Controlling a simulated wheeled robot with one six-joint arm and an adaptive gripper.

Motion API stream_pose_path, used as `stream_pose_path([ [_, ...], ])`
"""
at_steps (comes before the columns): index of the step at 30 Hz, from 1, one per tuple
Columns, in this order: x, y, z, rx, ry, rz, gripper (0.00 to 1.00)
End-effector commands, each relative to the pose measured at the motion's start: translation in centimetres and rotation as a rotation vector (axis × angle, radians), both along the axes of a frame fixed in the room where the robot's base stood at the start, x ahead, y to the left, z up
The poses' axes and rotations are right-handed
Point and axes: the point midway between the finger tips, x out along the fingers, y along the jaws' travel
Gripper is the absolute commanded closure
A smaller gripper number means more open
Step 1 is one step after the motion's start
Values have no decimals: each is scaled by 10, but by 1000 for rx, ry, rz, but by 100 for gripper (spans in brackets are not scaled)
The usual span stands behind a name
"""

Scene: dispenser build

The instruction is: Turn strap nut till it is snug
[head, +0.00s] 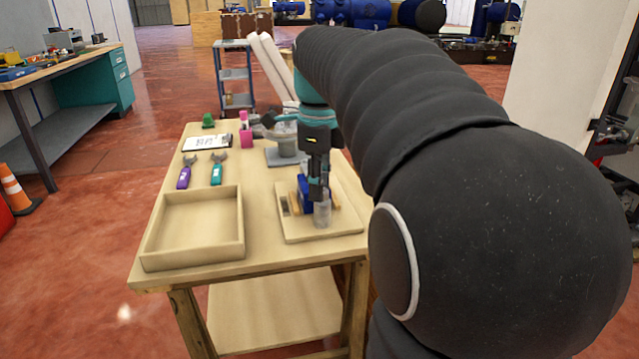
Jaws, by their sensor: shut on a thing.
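My gripper (318,190) points straight down over the wooden fixture board (290,229) on the workbench. Its fingers are shut on the strap nut, which is too small and too covered by the fingertips to make out. A blue part (305,190) sits on the board just behind and left of the fingers, partly hidden by them. A grey cylinder (322,215) stands upright at the fingertips, near the board's front. Whether the fingers touch this cylinder, I cannot tell. How tight the nut sits does not show.
An empty wooden tray (150,244) takes the bench's front left. Behind it lie a purple-handled wrench (183,178) and a teal-handled wrench (217,173).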

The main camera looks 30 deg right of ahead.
Motion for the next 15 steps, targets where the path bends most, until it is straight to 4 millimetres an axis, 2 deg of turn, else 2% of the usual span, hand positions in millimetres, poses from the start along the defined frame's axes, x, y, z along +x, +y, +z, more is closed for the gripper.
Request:
stream_pose_path([
  [6,0,0,0,-1,2,0,100],
  [7,0,0,0,-1,2,0,72],
  [9,0,0,0,-1,2,1,55],
  [10,0,0,0,0,1,1,52],
  [15,0,0,0,-1,1,2,52],
])
